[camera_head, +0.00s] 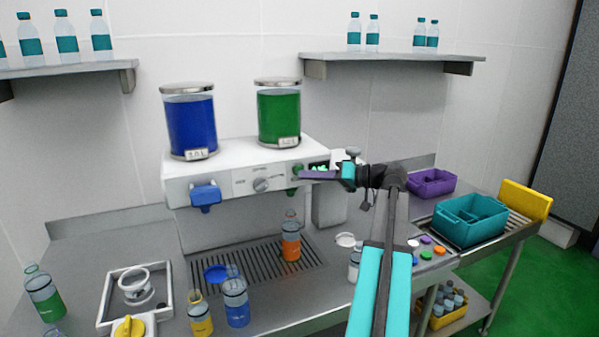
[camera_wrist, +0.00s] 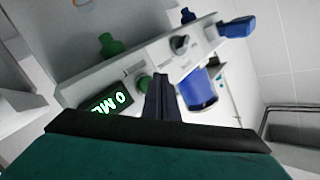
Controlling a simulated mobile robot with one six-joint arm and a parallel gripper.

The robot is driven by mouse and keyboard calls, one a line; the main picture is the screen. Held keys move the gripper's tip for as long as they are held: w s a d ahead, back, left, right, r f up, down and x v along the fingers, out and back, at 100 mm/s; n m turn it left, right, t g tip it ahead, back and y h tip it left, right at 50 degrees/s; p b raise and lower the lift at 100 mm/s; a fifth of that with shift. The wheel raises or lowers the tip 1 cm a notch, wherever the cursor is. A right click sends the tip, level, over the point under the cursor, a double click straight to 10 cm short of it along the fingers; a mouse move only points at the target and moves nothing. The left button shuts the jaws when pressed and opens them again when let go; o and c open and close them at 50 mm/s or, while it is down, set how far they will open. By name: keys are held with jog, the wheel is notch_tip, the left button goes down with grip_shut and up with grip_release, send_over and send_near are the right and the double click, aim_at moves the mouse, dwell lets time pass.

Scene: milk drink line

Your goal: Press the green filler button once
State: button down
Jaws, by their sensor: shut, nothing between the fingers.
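The white filler machine (camera_head: 225,184) stands against the back wall, with a green tank (camera_head: 279,118) and a blue tank (camera_head: 189,125) on top. The green filler button (camera_wrist: 143,84) is on its front panel, between a grey knob (camera_wrist: 181,44) and a lit display (camera_wrist: 112,102) reading 0 ML. My gripper (camera_wrist: 160,78) is shut and empty, its tips right beside the button in the wrist view. I cannot tell whether they touch it. In the head view, my gripper (camera_head: 301,174) reaches the panel from the right and partly covers the button area.
An orange-filled bottle (camera_head: 291,243) stands on the drip grate (camera_head: 255,268) below the green nozzle (camera_head: 297,191). A blue nozzle (camera_head: 205,196) juts out at left. Several bottles stand in front. Purple (camera_head: 433,181) and teal (camera_head: 470,222) crates stand at right.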

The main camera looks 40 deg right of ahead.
jog(key=shift+w+d+b, duration=0.35)
jog(key=shift+w+b, duration=0.2)
jog(key=shift+w, duration=0.25)
dwell(1.3)
jog(key=shift+s, duration=0.1)
jog(key=shift+s+a, duration=0.3)
jog(key=shift+s, duration=0.4)
dwell(0.4)
jog(key=shift+s+a+b, duration=0.2)
jog(key=shift+s+a, duration=0.1)
jog(key=shift+s, duration=0.5)
jog(key=shift+s+a+b, duration=0.15)
jog(key=shift+s+a, duration=0.2)
jog(key=shift+s, duration=0.4)
jog(key=shift+s+a+b, duration=0.2)
jog(key=shift+s+a, duration=0.1)
jog(key=shift+s, duration=0.5)
